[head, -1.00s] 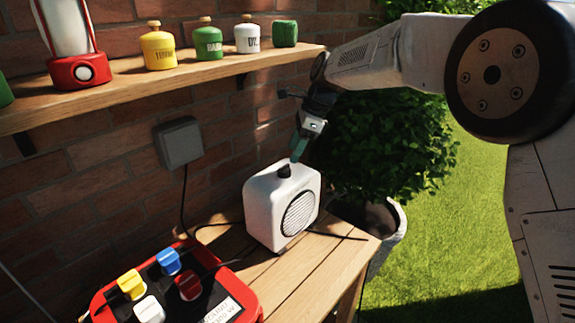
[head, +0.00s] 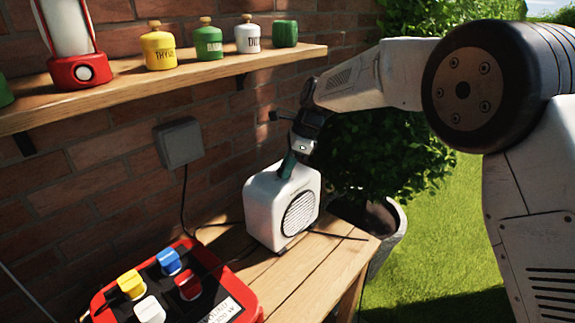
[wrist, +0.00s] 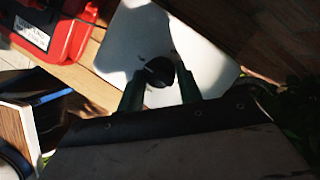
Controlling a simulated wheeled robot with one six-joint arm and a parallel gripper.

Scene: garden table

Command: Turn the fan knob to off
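The white box-shaped fan (head: 262,215) stands upright on the wooden table, its round grille (head: 300,214) facing front right. In the wrist view, its black knob (wrist: 158,72) shows on the white top with a pale pointer line; small marks around it are too dim to read. My gripper (head: 287,168) points down at the fan's top. In the wrist view, the green fingers of my gripper (wrist: 161,82) are spread, one on each side of the knob, with visible gaps. In the head view, the fingers hide the knob.
A red power box (head: 234,284) with coloured plugs sits at front left of the table (head: 305,275). A shelf (head: 120,92) with jars and a lantern runs above along the brick wall. A grey wall box (head: 179,143) has a hanging cable. A potted bush stands behind right.

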